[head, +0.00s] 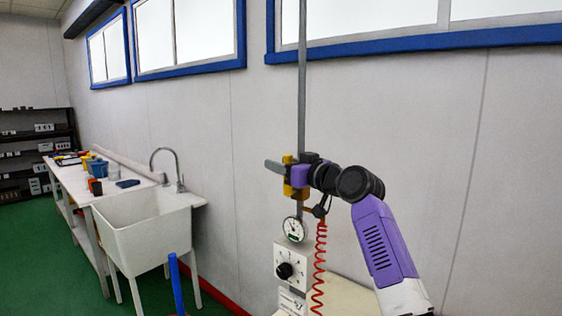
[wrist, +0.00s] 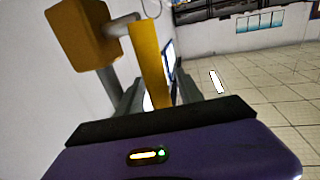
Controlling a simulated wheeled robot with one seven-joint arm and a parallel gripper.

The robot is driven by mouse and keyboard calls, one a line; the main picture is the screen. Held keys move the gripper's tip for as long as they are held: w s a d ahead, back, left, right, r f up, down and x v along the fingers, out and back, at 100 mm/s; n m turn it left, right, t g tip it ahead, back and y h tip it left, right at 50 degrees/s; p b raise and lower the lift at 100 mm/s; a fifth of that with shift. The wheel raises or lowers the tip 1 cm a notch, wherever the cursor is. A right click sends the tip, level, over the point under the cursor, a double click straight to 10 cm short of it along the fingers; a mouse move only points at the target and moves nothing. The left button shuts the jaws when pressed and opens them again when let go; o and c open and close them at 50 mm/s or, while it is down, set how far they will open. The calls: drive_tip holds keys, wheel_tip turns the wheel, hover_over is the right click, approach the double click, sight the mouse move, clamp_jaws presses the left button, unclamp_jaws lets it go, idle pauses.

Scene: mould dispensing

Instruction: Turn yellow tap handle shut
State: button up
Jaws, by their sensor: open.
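The yellow tap handle (wrist: 149,65) stands close in front of my gripper in the wrist view, as a long flat bar, nearly upright and slightly tilted. A grey stem joins it to the yellow tap body (wrist: 80,32) at the upper left. My gripper (wrist: 160,88) is open, and its dark grey fingers show on either side of the handle's lower part. I cannot tell whether either finger touches it. In the head view, my purple gripper (head: 274,166) reaches left across the yellow tap parts (head: 290,189) on the pipe and partly hides them.
The vertical grey pipe (head: 302,90) runs up the wall. Below the tap are a round gauge (head: 294,229), a control box with a black knob (head: 284,271) and a coiled red hose (head: 320,262). A white sink (head: 140,228) and a cluttered bench stand left.

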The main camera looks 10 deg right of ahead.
drive_tip(key=shift+w, duration=0.2)
clamp_jaws()
idle(1.4)
